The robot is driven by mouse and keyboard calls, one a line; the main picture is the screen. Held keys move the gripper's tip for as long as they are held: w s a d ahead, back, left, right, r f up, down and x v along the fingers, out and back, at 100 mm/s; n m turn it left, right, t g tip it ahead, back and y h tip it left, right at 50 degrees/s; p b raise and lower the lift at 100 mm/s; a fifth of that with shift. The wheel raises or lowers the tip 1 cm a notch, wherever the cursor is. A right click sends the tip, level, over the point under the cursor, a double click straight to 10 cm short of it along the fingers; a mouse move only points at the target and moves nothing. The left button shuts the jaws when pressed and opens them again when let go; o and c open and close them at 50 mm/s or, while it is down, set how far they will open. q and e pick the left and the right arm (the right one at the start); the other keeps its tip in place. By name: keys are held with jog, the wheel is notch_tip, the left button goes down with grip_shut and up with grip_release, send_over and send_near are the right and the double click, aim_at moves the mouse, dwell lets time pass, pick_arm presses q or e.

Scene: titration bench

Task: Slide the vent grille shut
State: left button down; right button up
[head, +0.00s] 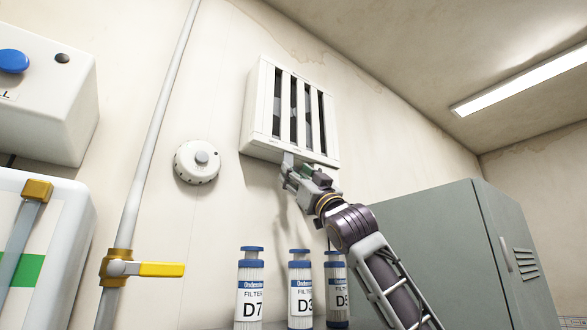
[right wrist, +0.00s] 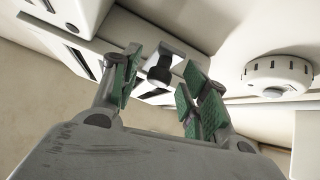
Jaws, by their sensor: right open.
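The white vent grille (head: 285,110) is on the wall in the upper middle of the head view. Dark gaps show between its vertical white slats, so it stands open. A small pale tab (head: 288,158) sticks out at its lower edge. My right gripper (head: 302,170) is just below the grille, by the tab. In the right wrist view its green-padded fingers (right wrist: 161,84) are spread apart, and the tab (right wrist: 160,66) shows in the gap between them. I cannot tell whether a finger touches it. My left gripper is not in view.
A round white dial (head: 197,162) is on the wall left of the grille. A pipe with a yellow-handled valve (head: 148,269) runs further left. Several filter bottles (head: 250,290) stand below. A grey-green cabinet (head: 450,250) is at the right, behind my right arm.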

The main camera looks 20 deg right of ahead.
jog(key=shift+p+x, duration=0.35)
jog(key=shift+x, duration=0.7)
jog(key=shift+s, duration=0.1)
grip_shut()
